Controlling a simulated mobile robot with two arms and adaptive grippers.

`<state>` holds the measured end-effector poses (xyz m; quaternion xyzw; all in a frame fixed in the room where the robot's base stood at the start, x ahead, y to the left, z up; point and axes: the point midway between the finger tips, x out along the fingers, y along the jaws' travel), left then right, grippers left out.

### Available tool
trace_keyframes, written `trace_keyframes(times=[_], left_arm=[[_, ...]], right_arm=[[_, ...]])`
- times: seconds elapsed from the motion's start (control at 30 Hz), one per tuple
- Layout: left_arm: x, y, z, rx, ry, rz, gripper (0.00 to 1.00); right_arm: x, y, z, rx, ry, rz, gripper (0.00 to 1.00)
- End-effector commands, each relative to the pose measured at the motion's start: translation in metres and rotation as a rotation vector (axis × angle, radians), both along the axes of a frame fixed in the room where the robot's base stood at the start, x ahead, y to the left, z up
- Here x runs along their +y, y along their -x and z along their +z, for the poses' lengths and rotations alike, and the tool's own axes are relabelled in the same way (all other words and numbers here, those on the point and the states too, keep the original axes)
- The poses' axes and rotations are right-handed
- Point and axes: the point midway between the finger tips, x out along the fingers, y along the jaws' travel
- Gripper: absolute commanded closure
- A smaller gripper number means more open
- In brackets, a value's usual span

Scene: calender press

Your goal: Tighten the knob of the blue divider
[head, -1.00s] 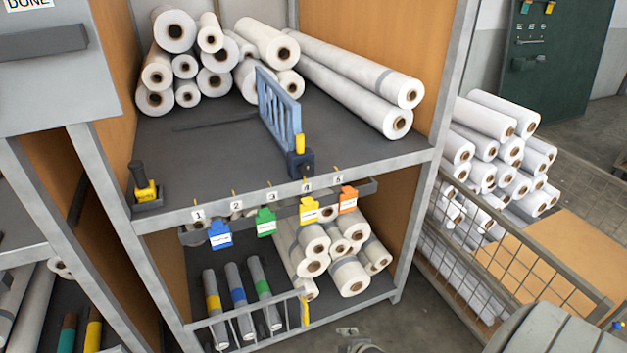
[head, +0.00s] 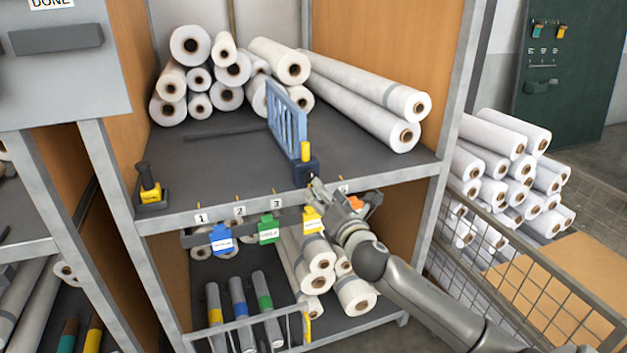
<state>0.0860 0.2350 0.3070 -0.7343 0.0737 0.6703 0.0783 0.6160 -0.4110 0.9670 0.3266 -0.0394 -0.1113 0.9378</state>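The blue divider (head: 287,118) stands upright on the dark upper shelf, running from front to back. At its front end is a dark blue clamp block (head: 305,171) at the shelf's front edge, with an upright yellow piece (head: 306,151) on top. I cannot clearly make out the knob. My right gripper (head: 313,184) reaches up from the lower right, its tip at or just below the front of the block. I cannot tell whether it touches, and its fingers are too small to read. My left gripper is out of view.
A black and yellow clamp (head: 149,188) sits at the shelf's left front corner. White rolls (head: 365,96) lie right of and behind the divider. Coloured tags, including a green one (head: 268,229), hang below the front edge. A wire cage (head: 510,270) stands right.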

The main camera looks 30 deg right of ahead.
Motion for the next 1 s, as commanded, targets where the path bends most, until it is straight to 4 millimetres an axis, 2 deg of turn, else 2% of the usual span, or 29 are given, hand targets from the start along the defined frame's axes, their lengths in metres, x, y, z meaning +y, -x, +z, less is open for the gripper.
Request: trace_keyframes(times=[0.3, 0.5, 0.7, 1.0], left_arm=[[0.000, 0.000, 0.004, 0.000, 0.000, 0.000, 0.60], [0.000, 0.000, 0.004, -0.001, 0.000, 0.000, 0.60], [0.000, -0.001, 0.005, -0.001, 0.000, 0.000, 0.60], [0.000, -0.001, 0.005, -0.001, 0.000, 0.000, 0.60]], right_arm=[[-0.012, -0.049, 0.001, -0.001, -0.005, -0.001, 0.46], [-0.017, -0.073, 0.000, 0.000, -0.005, 0.000, 0.46], [-0.020, -0.085, 0.000, 0.000, -0.002, 0.001, 0.46], [-0.020, -0.087, -0.001, 0.001, -0.002, 0.001, 0.46]])
